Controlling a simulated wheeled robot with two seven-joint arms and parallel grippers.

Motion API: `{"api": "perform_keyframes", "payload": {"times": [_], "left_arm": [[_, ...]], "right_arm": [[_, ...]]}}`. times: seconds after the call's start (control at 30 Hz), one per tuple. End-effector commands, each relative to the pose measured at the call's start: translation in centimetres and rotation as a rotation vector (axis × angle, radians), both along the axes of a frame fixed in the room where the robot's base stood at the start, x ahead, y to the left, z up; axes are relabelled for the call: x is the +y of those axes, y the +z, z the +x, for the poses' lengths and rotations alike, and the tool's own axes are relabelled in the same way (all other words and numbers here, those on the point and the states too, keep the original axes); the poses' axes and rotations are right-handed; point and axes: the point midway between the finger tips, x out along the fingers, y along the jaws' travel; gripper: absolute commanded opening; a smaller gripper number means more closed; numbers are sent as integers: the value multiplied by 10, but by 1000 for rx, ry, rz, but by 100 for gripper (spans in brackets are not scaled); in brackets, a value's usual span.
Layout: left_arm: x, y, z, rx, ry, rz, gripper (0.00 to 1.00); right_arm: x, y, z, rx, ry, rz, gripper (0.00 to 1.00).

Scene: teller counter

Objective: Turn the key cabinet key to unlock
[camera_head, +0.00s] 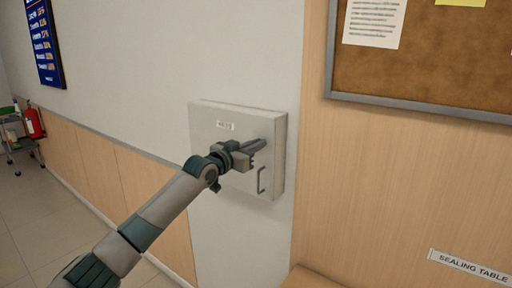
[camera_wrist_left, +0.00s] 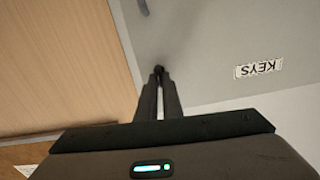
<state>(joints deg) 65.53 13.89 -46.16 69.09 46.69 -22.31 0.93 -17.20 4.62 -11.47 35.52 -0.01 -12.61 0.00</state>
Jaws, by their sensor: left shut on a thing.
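The key cabinet (camera_head: 205,118) is a pale grey box on the wall, with a small label on its closed door and a bar handle (camera_head: 261,181) at the lower right. My left gripper (camera_head: 262,143) reaches the upper right part of the door. In the left wrist view its fingers (camera_wrist_left: 159,75) are closed together on the small dark key (camera_wrist_left: 159,69) at the cabinet door (camera_wrist_left: 215,50). The fingers hide most of the key, so its turn angle cannot be told. My right gripper is not in view.
A corkboard (camera_head: 420,60) hangs on the wood-panelled wall to the right of the cabinet. A sign reading SEALING TABLE (camera_head: 470,266) is at the lower right. A red fire extinguisher (camera_head: 34,123) and a small cart (camera_head: 14,140) stand far left. Floor at left is clear.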

Motion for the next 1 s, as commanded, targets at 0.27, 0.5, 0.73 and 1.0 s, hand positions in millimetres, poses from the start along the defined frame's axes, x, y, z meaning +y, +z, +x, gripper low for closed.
{"api": "perform_keyframes", "payload": {"times": [0.27,0.5,0.73,1.0], "left_arm": [[0,-2,-1,-99,1,136,0],[-2,-2,-1,-223,1,309,0],[-3,-2,-2,-352,0,486,0],[-4,-2,-3,-503,0,694,0]], "right_arm": [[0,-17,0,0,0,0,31],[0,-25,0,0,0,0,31],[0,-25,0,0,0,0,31],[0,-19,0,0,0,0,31]]}}
